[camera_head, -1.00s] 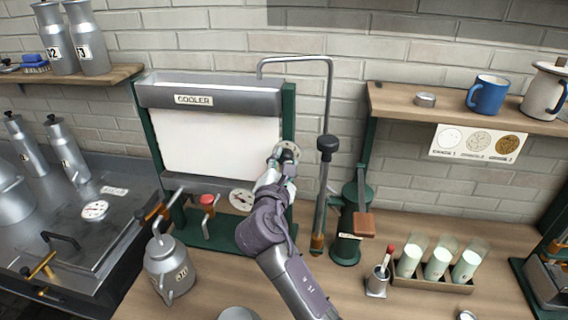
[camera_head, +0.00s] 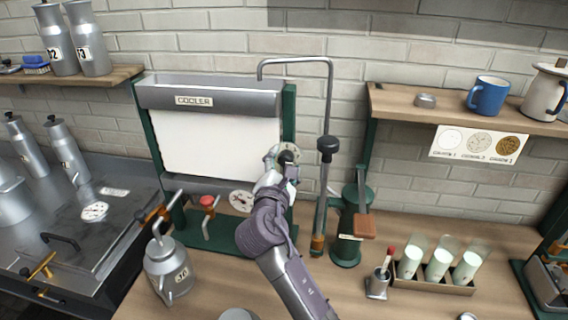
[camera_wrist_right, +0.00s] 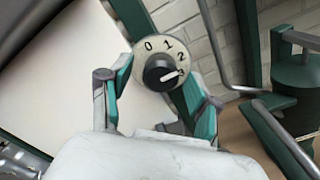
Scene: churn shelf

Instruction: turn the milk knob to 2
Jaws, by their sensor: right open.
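In the head view the knob (camera_head: 287,157) shows at the right post of the cooler (camera_head: 190,100). My right gripper (camera_head: 281,164) is open just in front of it. In the right wrist view its fingers (camera_wrist_right: 157,88) stand apart on either side of the knob; whether they touch it I cannot tell. My left gripper is not in view.
A gauge (camera_head: 241,200) and red-topped tap (camera_head: 207,201) are below left. A milk can (camera_head: 168,268) and a rack of glasses (camera_head: 436,283) stand on the counter.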

